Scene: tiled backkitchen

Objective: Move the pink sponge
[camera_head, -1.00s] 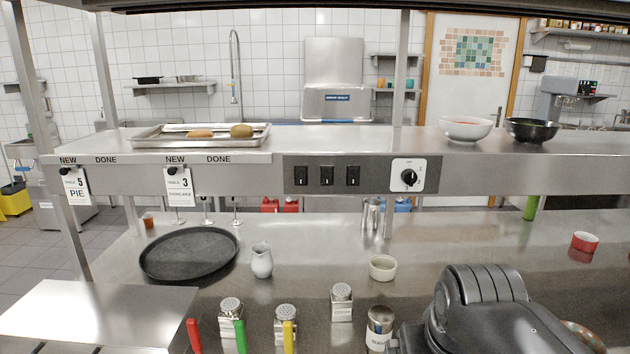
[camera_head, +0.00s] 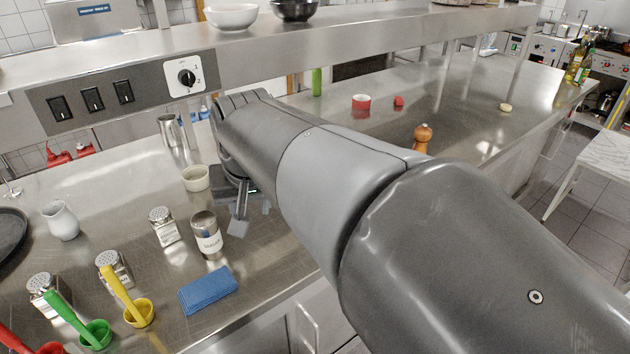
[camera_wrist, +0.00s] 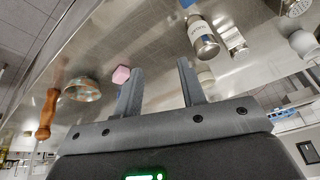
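The pink sponge (camera_wrist: 121,74), a small pink block, lies on the steel counter in the wrist view, just left of my left fingertip. I cannot pick it out in the head view, where my arm covers part of the counter. My gripper (camera_wrist: 160,67) is open, with its two grey fingers apart and only counter showing between them. In the head view the gripper end (camera_head: 240,208) shows partly, beside the sugar shaker (camera_head: 206,235), with the rest behind my arm.
A metal bowl (camera_wrist: 82,90) and a wooden pepper mill (camera_wrist: 48,114) stand left of the sponge in the wrist view. A white ramekin (camera_head: 196,178), a salt-type shaker (camera_head: 163,226) and a blue cloth or sponge (camera_head: 207,290) are near the gripper. The overhead shelf (camera_head: 350,48) crosses behind.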

